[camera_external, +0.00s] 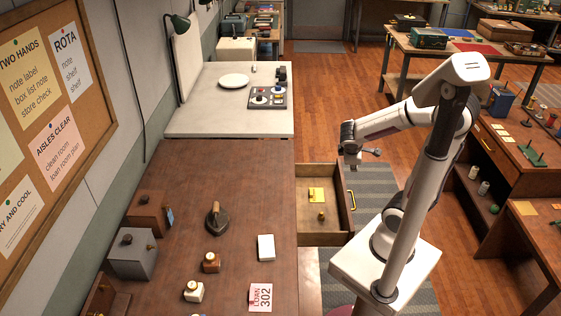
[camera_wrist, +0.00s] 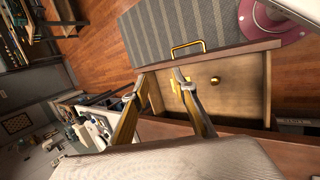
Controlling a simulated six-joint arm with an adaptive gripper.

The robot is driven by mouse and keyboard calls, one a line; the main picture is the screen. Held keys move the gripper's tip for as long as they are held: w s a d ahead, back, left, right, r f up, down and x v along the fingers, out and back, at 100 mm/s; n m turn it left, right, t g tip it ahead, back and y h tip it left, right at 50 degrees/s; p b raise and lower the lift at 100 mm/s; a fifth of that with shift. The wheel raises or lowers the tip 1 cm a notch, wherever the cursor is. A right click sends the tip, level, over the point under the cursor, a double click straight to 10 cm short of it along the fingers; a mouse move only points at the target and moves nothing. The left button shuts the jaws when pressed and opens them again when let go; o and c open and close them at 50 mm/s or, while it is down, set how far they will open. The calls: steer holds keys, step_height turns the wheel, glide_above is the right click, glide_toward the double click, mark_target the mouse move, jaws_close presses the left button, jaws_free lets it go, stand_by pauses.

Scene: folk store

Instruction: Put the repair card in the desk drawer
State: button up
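The desk drawer (camera_external: 334,226) is pulled out from the right side of the brown desk (camera_external: 225,165). Inside lie a small yellow piece (camera_external: 311,194) and a small brass object (camera_external: 321,216). The drawer also shows in the wrist view (camera_wrist: 235,105), with its brass handle (camera_wrist: 188,47). My gripper (camera_external: 373,152) is above and beyond the drawer's far right corner; in the wrist view its fingers (camera_wrist: 156,84) are apart, with no card seen between them. A white card or pad (camera_external: 266,247) and a pink "LOAN 302" card (camera_external: 260,297) lie on the desk. I cannot tell which is the repair card.
Right of the drawer is striped matting (camera_external: 375,183).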

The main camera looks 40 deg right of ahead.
steer(key=s+a+r+m+t+y, duration=0.1)
steer(key=s+a+r+m+y, duration=0.2)
steer(key=a, duration=0.3)
steer(key=s+a+r+m+t+y, duration=0.2)
steer(key=s+a+r+m+y, duration=0.1)
steer(key=a+r+m, duration=0.1)
steer(key=shift+a+r, duration=0.3)
steer(key=shift+a, duration=0.6)
